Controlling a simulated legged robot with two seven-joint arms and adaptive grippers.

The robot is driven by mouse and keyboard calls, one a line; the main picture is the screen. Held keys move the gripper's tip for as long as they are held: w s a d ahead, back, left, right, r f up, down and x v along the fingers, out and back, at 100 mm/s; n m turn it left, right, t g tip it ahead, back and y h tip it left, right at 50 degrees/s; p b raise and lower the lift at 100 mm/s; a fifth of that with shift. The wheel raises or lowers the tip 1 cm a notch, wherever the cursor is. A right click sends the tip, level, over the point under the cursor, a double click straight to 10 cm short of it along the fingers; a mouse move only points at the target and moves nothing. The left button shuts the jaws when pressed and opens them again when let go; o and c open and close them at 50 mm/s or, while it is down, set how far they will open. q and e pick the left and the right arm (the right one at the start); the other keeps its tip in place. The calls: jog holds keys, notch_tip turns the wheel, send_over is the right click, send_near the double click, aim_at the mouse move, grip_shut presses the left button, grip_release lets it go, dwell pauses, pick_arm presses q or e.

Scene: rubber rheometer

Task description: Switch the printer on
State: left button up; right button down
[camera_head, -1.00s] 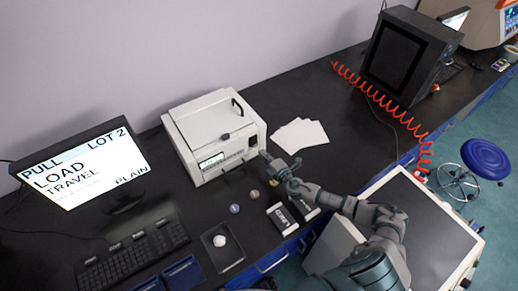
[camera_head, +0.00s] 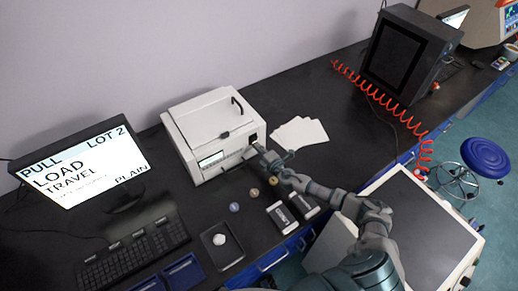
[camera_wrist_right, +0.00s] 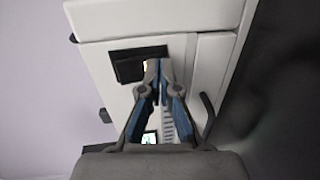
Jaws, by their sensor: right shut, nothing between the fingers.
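The white printer (camera_head: 214,128) stands on the black bench in the head view, with a small display (camera_head: 211,160) on its front. My right gripper (camera_head: 252,151) is at the right part of the printer's front. In the right wrist view the printer (camera_wrist_right: 210,62) fills the middle. There my right gripper (camera_wrist_right: 157,64) is shut and empty, its fingertips at the right edge of a dark recessed switch (camera_wrist_right: 130,66). The fingertips hide part of it, and I cannot tell whether they touch it. My left gripper is not in view.
White sheets (camera_head: 300,133) lie right of the printer. A monitor (camera_head: 80,165) and keyboard (camera_head: 133,254) stand at left. A red coiled cable (camera_head: 385,103) runs across the right side of the bench.

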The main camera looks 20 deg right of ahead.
jog(key=s+d+r, duration=0.1)
jog(key=s, duration=1)
jog(key=shift+s+d+r, duration=0.25)
jog(key=shift+s+d, duration=0.1)
jog(key=shift+s, duration=0.05)
jog(key=shift+f, duration=0.1)
